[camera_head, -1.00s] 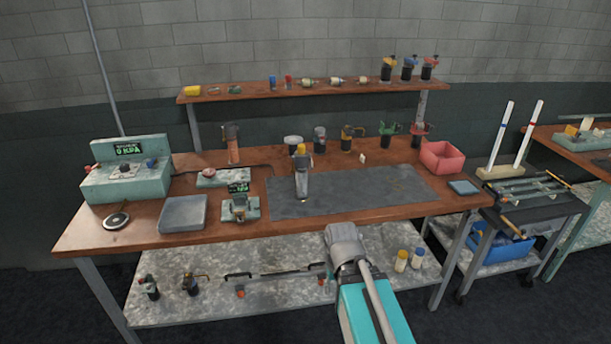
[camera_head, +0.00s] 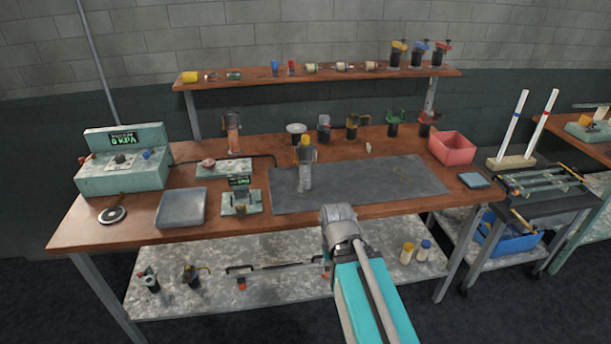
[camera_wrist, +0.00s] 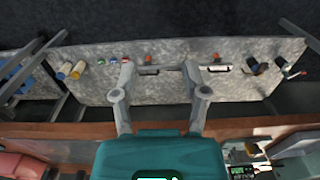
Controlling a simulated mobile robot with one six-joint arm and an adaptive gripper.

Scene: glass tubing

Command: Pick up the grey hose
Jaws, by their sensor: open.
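No thing is clearly recognisable as a grey hose. A thin dark rod or tube with bent ends (camera_head: 275,268) lies on the lower shelf in the head view, and its right part is close to my arm. In the wrist view a thin dark length (camera_wrist: 172,69) with pale bracket-like ends lies on the same shelf. It shows between and beyond my gripper's fingers. My gripper (camera_wrist: 158,68) is open with nothing between its fingers, which seem apart from the shelf.
The brown workbench (camera_head: 380,215) has a dark mat (camera_head: 400,185), a grey tray (camera_head: 181,208) and a pink bin (camera_head: 451,147). A dark line (camera_head: 262,156) runs from the gauge box (camera_head: 122,160) across the bench. The lower shelf (camera_head: 200,305) holds small bottles (camera_head: 406,253) at right.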

